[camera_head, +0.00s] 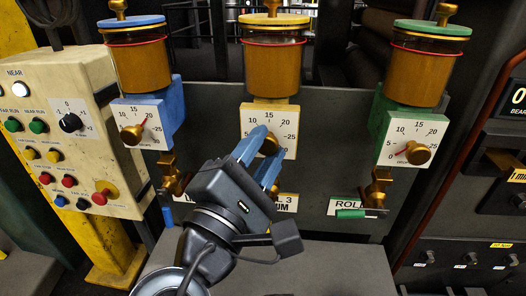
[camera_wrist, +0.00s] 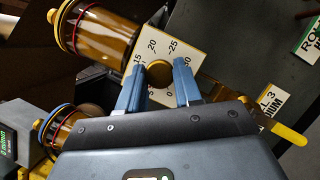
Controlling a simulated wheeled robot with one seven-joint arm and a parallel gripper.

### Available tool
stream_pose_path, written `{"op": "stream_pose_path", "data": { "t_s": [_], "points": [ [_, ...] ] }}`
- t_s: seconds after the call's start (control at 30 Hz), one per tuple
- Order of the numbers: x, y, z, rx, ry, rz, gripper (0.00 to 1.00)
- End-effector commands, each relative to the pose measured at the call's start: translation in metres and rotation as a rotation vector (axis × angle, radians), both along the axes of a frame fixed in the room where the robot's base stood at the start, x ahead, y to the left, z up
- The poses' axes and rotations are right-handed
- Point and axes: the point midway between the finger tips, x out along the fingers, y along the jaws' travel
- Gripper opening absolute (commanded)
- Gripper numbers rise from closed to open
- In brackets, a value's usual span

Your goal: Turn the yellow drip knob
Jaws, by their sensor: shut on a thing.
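The knob (camera_wrist: 159,74) shows clearly in the wrist view, between the blue fingers. My gripper (camera_head: 262,152) reaches up from below, with a blue finger on either side of the knob, shut on it. The knob's pointer is not visible.
A blue oiler (camera_head: 137,68) stands to the left and a green oiler (camera_head: 417,78) to the right, each with its own dial knob. A cream control box (camera_head: 65,130) with buttons is at far left. A grey ledge (camera_head: 340,268) lies below.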

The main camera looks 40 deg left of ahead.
Motion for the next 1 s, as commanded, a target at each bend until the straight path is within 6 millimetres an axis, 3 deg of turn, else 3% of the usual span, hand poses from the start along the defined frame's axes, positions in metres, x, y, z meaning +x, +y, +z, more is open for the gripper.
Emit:
{"op": "stream_pose_path", "data": {
  "t_s": [1.0],
  "points": [
    [0.0002,-0.0003,0.0078,0.822,0.506,-0.003,0.03]
  ]
}}
